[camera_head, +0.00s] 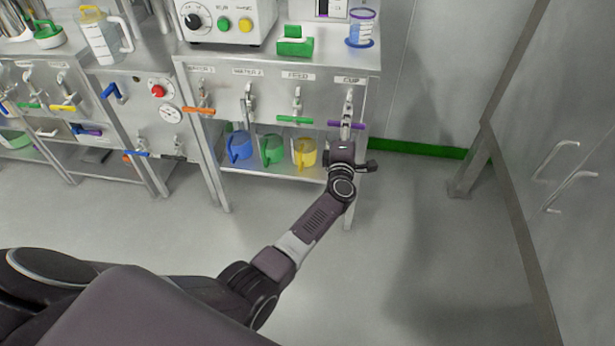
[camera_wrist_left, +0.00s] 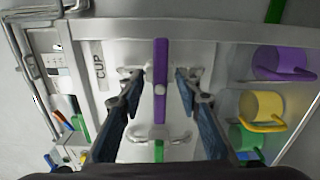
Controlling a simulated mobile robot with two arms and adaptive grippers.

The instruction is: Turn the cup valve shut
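The cup valve (camera_head: 349,105) is on the bench front under the CUP label, at the right end of the valve row. Its purple handle (camera_head: 333,124) lies level across the pipe and is partly covered by my gripper. In the left wrist view the purple handle (camera_wrist_left: 160,75) runs upright in the picture, between the two fingers. My left gripper (camera_head: 346,133) is at the valve. It is open in the wrist view (camera_wrist_left: 159,85), with a visible gap on both sides of the handle. My right gripper is not in view.
The feed valve with its green handle (camera_head: 294,119) is just left. Blue (camera_head: 239,146), green (camera_head: 271,149) and yellow (camera_head: 304,151) jugs stand on the shelf below; a purple jug (camera_wrist_left: 284,63) shows in the wrist view. Cabinet doors (camera_head: 575,150) stand at right, with clear floor between.

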